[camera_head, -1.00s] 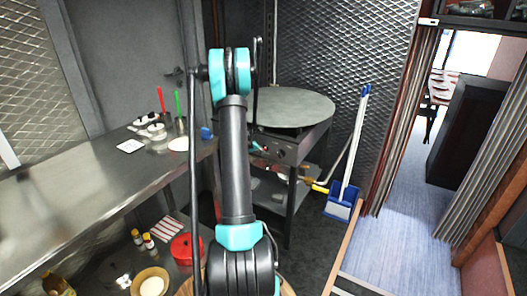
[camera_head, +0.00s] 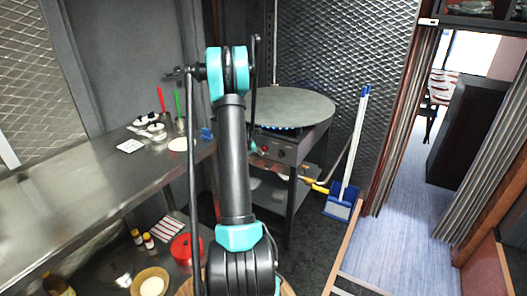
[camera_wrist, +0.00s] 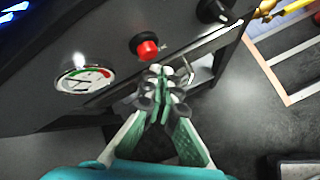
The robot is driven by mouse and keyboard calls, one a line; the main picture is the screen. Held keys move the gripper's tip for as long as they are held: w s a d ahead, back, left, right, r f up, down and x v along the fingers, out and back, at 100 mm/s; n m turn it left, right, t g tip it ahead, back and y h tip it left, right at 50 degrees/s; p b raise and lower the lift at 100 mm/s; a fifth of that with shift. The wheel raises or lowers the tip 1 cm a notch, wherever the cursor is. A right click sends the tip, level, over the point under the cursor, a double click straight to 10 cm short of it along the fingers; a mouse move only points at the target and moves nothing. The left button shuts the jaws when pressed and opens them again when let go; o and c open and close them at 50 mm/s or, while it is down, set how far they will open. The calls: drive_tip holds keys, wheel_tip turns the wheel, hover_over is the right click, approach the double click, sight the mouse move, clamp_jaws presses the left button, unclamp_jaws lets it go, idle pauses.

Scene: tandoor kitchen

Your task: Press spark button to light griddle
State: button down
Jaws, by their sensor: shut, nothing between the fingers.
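The round grey griddle (camera_head: 290,106) stands on a dark metal stand at the back, and blue flames (camera_head: 284,128) show under its plate. A blue glow (camera_wrist: 16,12) also shows at the top left of the wrist view. The red spark button (camera_wrist: 147,48) sits in a black collar on the front panel. My gripper (camera_wrist: 165,84) is shut and empty, its fingertips just below the button in the picture; I cannot tell whether they touch it. In the head view my arm hides most of the gripper.
A round gauge (camera_wrist: 84,80) is left of the button and a black knob (camera_wrist: 212,10) is right of it. A blue dustpan (camera_head: 340,204) and a broom stand right of the griddle. A steel counter (camera_head: 75,185) with small items runs along the left.

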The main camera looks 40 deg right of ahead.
drive_tip(key=shift+a, duration=0.1)
drive_tip(key=shift+s+a, duration=0.35)
drive_tip(key=shift+a, duration=0.4)
drive_tip(key=shift+s+a, duration=0.3)
drive_tip(key=shift+a, duration=0.45)
drive_tip(key=shift+s+a, duration=0.35)
drive_tip(key=shift+a, duration=0.4)
drive_tip(key=s+a+r+m+t+y, duration=0.1)
drive_tip(key=s+a+r+m+y, duration=0.2)
drive_tip(key=a, duration=0.8)
drive_tip(key=s+a+r+m+t, duration=0.1)
drive_tip(key=s+a+r+m, duration=0.3)
drive_tip(key=a, duration=0.6)
drive_tip(key=s+a+m+y, duration=0.5)
drive_tip(key=s+a+m, duration=0.2)
drive_tip(key=s+a, duration=1.3)
drive_tip(key=shift+s+a, duration=0.15)
drive_tip(key=shift+s, duration=0.15)
